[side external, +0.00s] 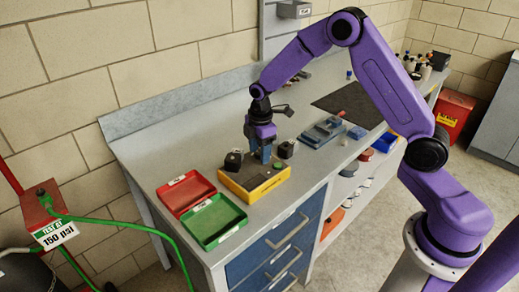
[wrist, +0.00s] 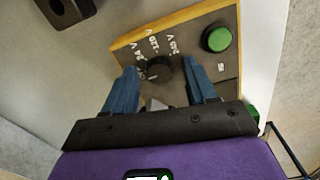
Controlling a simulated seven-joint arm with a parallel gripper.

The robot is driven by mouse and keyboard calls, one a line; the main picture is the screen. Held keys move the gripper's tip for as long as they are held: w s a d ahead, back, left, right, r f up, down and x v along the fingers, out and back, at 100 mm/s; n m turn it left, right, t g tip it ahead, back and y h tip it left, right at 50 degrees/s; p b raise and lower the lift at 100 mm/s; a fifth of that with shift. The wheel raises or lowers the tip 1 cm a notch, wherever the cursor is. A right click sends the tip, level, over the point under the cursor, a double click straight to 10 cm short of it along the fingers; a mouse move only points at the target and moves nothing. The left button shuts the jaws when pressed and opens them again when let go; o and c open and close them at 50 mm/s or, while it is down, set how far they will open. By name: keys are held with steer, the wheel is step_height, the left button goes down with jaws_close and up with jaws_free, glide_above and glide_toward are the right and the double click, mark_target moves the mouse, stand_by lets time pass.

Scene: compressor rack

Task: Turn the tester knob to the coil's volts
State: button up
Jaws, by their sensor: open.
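The tester is a yellow box (side external: 268,190) with a dark top face, standing on the bench. In the wrist view its face carries a round black knob (wrist: 160,70) with white volt labels (wrist: 153,42) around its far side. A green button (wrist: 216,38) is to the knob's right. My gripper (side external: 262,155) is above the tester, pointing down. In the wrist view its blue fingers (wrist: 160,74) are open, one on each side of the knob; contact cannot be told. The knob's setting is too small to read surely. I cannot tell which thing is the coil.
A red tray (side external: 186,192) and a green tray (side external: 216,222) lie left of the tester. A dark block (side external: 233,162) stands close at its left, and a dark part (side external: 287,148) behind its right. Blue bins (side external: 321,132) are farther right.

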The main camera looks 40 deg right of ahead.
jaws_close()
